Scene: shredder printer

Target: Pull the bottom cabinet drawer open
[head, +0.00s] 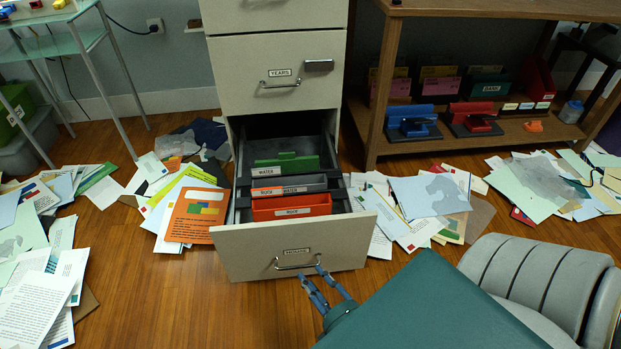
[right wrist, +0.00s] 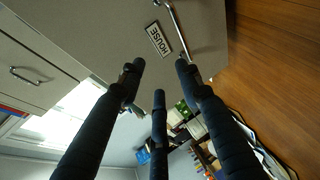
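The bottom cabinet drawer (head: 245,245) is pulled well out from the cabinet. Its front carries a HOUSE label and a silver bar handle (head: 297,266). Inside it are a green folder, a grey holder and a red holder with labels. My right gripper (head: 322,278) is at the right end of the handle, in front of the drawer face. Its dark fingers are spread apart. In the right wrist view one fingertip is at the end of the handle (right wrist: 176,25); I cannot tell whether it touches. My left gripper is not in view.
Papers (head: 195,213) are scattered on the wooden floor on both sides of the drawer. The YEARS drawer (head: 280,85) above is shut. A wooden shelf (head: 460,10) with folders and hole punches stands right of the cabinet. A glass-topped table (head: 50,45) stands at left.

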